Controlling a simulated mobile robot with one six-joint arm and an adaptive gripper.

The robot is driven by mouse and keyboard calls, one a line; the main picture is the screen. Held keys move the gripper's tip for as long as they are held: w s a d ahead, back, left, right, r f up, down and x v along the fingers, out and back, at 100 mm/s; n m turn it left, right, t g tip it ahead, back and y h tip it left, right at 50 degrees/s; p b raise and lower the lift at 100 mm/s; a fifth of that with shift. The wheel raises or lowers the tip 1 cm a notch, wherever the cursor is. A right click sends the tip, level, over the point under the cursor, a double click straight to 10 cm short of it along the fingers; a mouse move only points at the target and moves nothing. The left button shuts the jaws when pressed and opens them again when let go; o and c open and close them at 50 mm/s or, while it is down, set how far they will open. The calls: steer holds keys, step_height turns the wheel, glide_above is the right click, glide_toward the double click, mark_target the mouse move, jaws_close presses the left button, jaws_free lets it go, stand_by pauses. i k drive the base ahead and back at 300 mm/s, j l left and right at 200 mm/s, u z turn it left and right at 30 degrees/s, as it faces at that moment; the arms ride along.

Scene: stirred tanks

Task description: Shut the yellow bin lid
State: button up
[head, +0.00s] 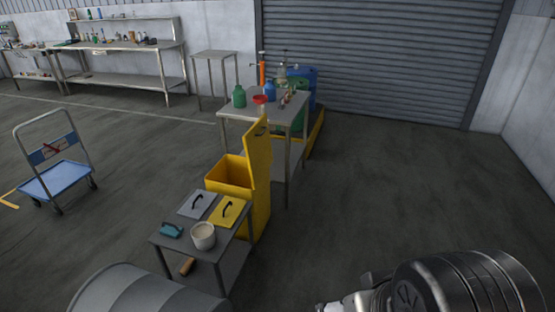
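The yellow bin (230,171) stands in the middle, between a low grey table and a taller metal table. Its yellow lid (258,155) is open and stands about upright along the bin's right side. The bin's opening faces up, and its inside bottom is hidden. Part of my metal arm shows at the bottom right, well apart from the bin and lid. My gripper cannot be made out in this view.
The low table (190,224) holds grey and yellow plates with handles, a white bucket (203,236) and a teal tool. A taller table (232,111) with bottles stands behind the bin. A blue cart (55,180) is left. The right floor is clear.

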mark_target(257, 140)
steer(key=i+l+u, duration=0.1)
steer(key=i, duration=0.2)
steer(key=i+l, duration=0.2)
steer(key=i+z, duration=0.15)
steer(key=i, duration=0.35)
steer(key=i+z, duration=0.15)
steer(key=i, duration=0.35)
steer(key=i+j+z, duration=0.15)
steer(key=i, duration=0.3)
steer(key=i+j+z, duration=0.1)
steer(key=i, duration=0.4)
steer(key=i+j+z, duration=0.15)
steer(key=i+j, duration=0.2)
steer(key=i+l, duration=0.05)
steer(key=i, duration=0.05)
